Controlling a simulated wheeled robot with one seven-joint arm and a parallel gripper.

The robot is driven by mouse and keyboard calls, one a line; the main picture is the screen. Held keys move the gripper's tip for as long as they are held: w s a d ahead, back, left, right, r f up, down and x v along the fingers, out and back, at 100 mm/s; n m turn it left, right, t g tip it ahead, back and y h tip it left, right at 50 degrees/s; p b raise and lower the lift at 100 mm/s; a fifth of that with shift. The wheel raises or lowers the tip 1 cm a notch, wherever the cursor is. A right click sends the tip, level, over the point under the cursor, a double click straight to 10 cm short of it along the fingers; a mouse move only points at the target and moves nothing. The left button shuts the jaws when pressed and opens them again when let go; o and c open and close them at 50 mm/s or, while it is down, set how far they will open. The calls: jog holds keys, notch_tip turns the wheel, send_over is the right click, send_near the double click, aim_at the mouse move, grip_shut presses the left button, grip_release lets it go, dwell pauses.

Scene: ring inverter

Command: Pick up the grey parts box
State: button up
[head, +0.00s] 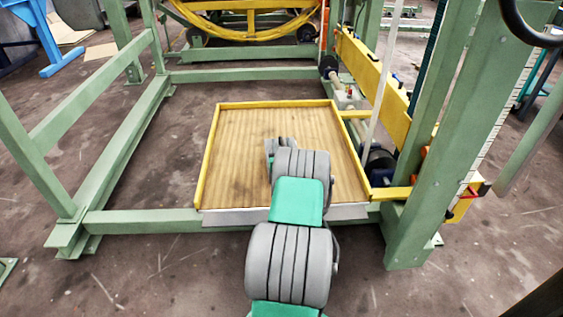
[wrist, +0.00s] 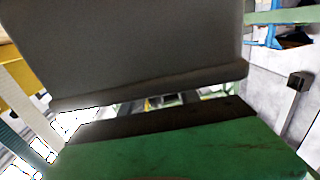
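I cannot make out a grey parts box for certain in either view. In the head view my arm reaches forward over the wooden platform (head: 235,150). Its far end, with a small grey part of my gripper (head: 273,147) showing, is over the middle of the platform. The arm's own links hide most of the gripper, and its fingertips are not clear. In the wrist view a large plain grey surface (wrist: 140,45) with a lipped lower edge fills the upper left, very close. I cannot tell whether it is the box or part of my gripper.
The platform has a yellow rim (head: 210,150) and sits inside a green steel frame (head: 145,222). A thick green post (head: 440,150) stands close on the right. A yellow ring (head: 250,30) is behind. In the wrist view a green surface (wrist: 190,150) crosses the bottom.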

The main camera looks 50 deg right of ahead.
jog(key=shift+c, duration=0.5)
grip_shut()
dwell(0.7)
jog(key=shift+w+r, duration=0.1)
jog(key=shift+r, duration=0.1)
